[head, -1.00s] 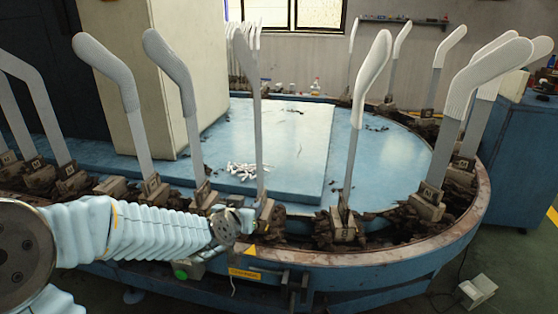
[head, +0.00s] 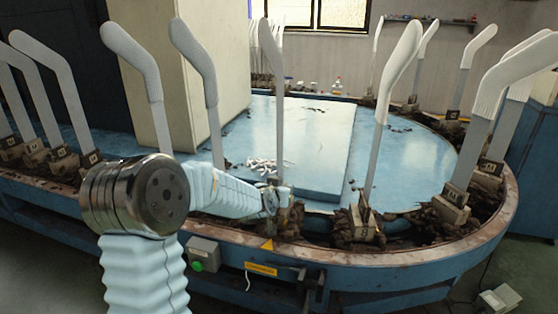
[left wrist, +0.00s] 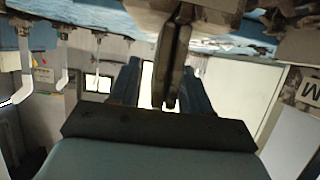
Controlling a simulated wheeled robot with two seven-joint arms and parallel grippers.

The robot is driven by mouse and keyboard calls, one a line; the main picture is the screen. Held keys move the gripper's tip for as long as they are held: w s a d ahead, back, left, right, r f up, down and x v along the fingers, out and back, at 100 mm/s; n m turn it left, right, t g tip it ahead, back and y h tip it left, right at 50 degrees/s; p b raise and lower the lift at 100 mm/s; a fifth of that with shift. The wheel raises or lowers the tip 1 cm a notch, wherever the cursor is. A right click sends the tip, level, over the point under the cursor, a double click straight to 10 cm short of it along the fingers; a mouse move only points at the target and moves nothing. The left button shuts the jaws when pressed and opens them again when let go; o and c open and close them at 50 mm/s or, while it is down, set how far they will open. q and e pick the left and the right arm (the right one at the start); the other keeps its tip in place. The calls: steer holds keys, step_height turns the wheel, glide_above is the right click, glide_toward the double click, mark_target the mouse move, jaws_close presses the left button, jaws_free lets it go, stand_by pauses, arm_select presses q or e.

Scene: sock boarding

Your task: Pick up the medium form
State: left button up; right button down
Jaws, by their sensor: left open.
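Several upright grey forms with white socks over their tops stand in clamp blocks around the oval machine. One form (head: 280,125) rises right at my left gripper (head: 277,198), which is low by its clamp block. In the left wrist view, my left gripper (left wrist: 162,95) is open, and a dark narrow bar (left wrist: 172,60) lies between its two blue fingers; I cannot tell whether they touch it. A block with an "M" plate (left wrist: 309,88) shows at the right edge there. The size marks in the head view are too small to read surely. My right gripper is out of view.
Another form (head: 375,150) stands close to the right of my gripper, and one (head: 207,110) to its left. The blue table rim (head: 400,262) curves along the front. Small white pieces (head: 268,164) lie on the table's middle.

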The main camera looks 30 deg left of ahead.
mark_target(281, 131)
arm_select(q)
jaws_close()
steer(key=shift+r, duration=0.1)
step_height(281, 131, up, 13)
steer(key=p, duration=0.5)
steer(key=shift+p, duration=0.4)
steer(key=shift+r, duration=2.45)
